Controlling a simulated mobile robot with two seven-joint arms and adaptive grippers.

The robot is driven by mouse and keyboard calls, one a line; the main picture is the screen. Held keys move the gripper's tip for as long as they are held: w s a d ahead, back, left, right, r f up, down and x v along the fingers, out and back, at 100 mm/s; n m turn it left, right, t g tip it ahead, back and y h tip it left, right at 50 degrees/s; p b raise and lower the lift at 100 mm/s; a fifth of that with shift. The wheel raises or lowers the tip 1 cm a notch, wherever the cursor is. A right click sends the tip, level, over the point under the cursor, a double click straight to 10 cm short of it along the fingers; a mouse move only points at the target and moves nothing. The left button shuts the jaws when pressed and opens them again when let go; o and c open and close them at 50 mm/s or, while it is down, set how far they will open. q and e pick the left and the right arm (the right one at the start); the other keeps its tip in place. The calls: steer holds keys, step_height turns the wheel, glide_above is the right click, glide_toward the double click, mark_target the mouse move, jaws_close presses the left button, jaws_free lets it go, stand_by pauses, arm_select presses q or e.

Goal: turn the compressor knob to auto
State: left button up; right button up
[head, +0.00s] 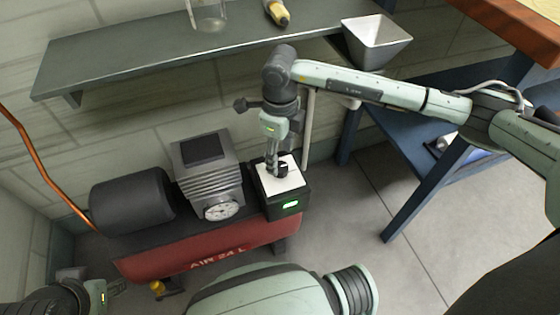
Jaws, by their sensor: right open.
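The compressor has a red tank (200,258) marked "AIR 24 L" and stands on the floor by the wall. At its right end is a black control box (270,208) with a white top plate (292,182) and a lit green display on its front. My right gripper (277,168) points down over the white plate, open, with its fingertips close to the plate. A small dark part between the fingers looks like the knob, but its setting is hidden.
Left of the control box are a grey finned pump block (208,172), a round gauge (222,209) and a black motor cylinder (130,200). A shelf (130,60) hangs above, with a metal bin (375,45) at its right end. A blue-legged table (425,185) stands right; floor between is clear.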

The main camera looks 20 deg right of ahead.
mark_target(280, 167)
step_height(280, 167, up, 8)
stand_by(0.7)
